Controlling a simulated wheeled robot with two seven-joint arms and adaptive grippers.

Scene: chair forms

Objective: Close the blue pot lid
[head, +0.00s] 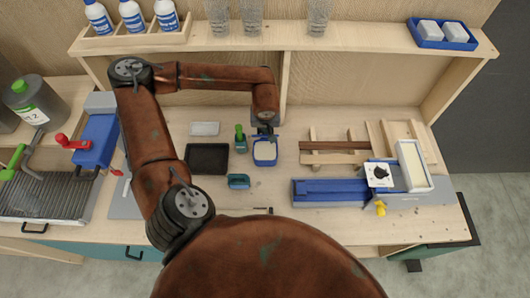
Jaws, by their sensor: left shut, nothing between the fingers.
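A small blue pot (265,154) with a blue rim and a pale grey-blue middle stands near the centre of the bench. My left gripper (264,133) is right at the back edge of the pot, shut and empty. It hides part of that edge, and I cannot tell whether it touches the pot. The lid is too small to make out clearly, so its angle is uncertain. My right gripper is not in view.
A green-handled tool (240,139) stands close left of the pot. A black tray (207,158), a teal block (238,181) and a pale block (205,128) lie nearby. A blue mitre-like fixture (325,190) and wooden rack (335,158) are to the right. An upper shelf (350,42) overhangs behind.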

